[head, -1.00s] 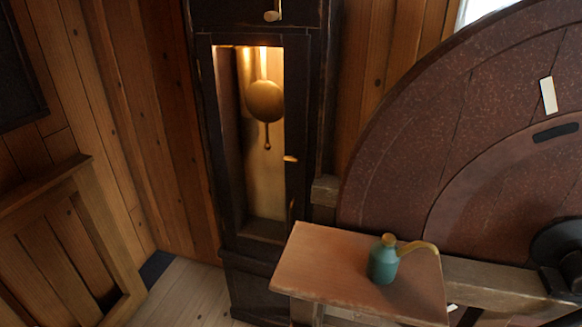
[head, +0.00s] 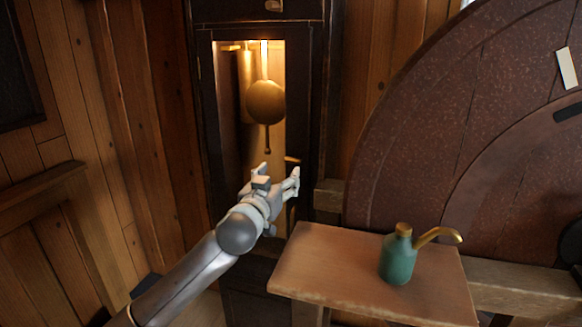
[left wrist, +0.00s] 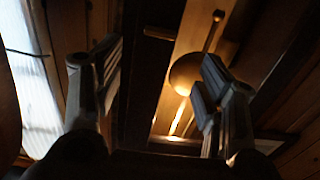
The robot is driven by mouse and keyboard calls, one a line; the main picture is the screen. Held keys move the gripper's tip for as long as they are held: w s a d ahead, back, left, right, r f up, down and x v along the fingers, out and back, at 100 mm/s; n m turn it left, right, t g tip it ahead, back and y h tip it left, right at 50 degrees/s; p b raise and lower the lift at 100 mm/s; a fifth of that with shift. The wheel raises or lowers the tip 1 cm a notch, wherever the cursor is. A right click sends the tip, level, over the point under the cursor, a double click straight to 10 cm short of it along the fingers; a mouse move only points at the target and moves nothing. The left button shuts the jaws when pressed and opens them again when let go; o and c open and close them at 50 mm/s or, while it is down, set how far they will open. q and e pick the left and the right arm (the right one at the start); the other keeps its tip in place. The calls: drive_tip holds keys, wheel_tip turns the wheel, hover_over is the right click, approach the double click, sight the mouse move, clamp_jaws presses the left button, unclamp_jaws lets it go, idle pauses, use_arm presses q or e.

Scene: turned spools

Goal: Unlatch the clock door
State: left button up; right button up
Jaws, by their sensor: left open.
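The tall dark clock has a door (head: 301,110) with a lit opening, and a brass pendulum (head: 266,102) hangs behind it. A small brass latch (head: 292,160) sits on the door's right stile, just above my left gripper (head: 279,174) in the head view. That gripper is open, with nothing between its fingers, in front of the door's lower part. In the left wrist view, the open fingers (left wrist: 160,70) frame the dark door stile, and the pendulum (left wrist: 187,72) shows near the right finger. I cannot tell whether a finger touches the latch. My right gripper is out of view.
A small wooden table (head: 330,275) stands in front and to the right of the clock, with a green oil can (head: 397,260) on it. A large reddish wheel (head: 440,120) fills the right side. A wooden wall (head: 120,130) is on the left.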

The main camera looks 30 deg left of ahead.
sight(291, 161)
use_arm(q)
drive_tip(key=p+x, duration=0.1)
drive_tip(key=x, duration=0.9)
drive_tip(key=shift+w+p, duration=0.35)
drive_tip(key=c, duration=1)
